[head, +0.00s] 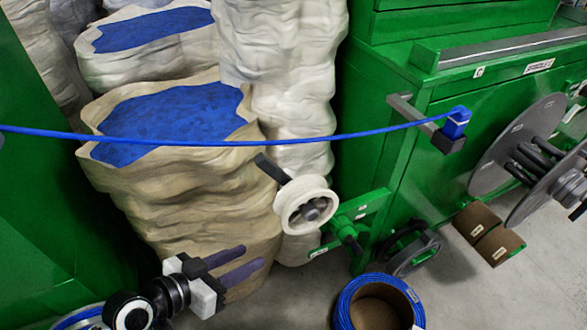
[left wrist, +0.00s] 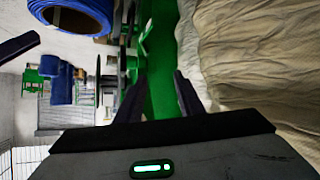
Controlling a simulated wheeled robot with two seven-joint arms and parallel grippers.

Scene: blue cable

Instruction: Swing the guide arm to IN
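A cream pulley wheel (head: 307,205) with a dark handle-like bar (head: 271,168) at its upper left stands beside a green bracket (head: 352,222) on the green machine. This looks like the guide arm, but its labels are too small to read. A blue cable (head: 270,140) passes above the wheel to a blue block (head: 456,124) on a grey bar. My left gripper (head: 252,256) is below and left of the wheel, apart from it. Its two dark fingers are spread with nothing between them, also in the left wrist view (left wrist: 159,98). My right gripper is out of view.
Sacks of blue granules (head: 170,190) stand behind my left gripper. The green machine (head: 370,130) fills the right, with grey reel discs (head: 517,145). A blue cable coil (head: 350,300) sits on the floor at the front. Some grey floor (head: 460,290) is clear at lower right.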

